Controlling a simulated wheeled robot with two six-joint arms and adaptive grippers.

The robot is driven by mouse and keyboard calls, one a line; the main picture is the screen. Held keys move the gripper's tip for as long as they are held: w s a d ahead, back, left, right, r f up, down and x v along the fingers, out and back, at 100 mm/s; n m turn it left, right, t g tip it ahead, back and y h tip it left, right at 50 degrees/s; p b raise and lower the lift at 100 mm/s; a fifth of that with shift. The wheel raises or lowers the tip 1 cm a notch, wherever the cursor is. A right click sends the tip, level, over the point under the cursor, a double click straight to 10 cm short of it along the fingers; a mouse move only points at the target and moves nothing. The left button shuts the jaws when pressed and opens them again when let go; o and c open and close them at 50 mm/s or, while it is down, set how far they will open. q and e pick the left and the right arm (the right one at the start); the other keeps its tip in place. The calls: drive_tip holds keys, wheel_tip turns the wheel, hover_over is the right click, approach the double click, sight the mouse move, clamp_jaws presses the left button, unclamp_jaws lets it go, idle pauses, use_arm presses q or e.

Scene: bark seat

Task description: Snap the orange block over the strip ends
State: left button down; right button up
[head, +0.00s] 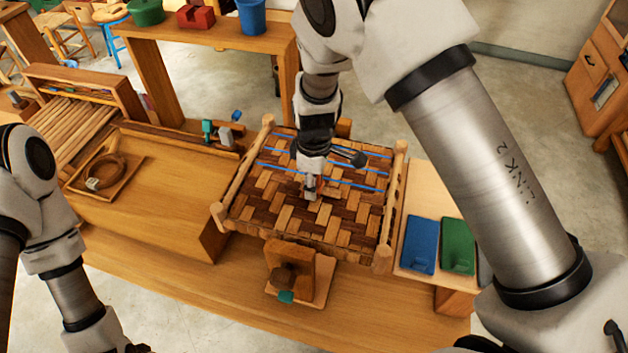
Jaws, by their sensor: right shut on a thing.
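The seat frame (398,190) has light round rails and a woven panel of dark and light bark strips (285,217). Several thin blue lines (365,186) cross its far half. My right gripper (311,196) points down over the middle of the weave and is shut on a small orange-brown block (321,188). The gripper hides most of this block, and I cannot tell whether it touches the weave. My left arm comes in at the left, but its gripper is cut off by the bottom edge.
A wooden stand with a dark, teal-ended piece (286,282) is in front of the seat. Blue (421,244) and green (458,246) trays lie at right. A coil in a tray (104,172) and a small teal clamp (208,130) are at left. The left tabletop is mostly clear.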

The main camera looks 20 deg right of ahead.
drive_tip(key=o, duration=1.5)
drive_tip(key=shift+r+p, duration=3)
drive_tip(key=shift+r, duration=0.55)
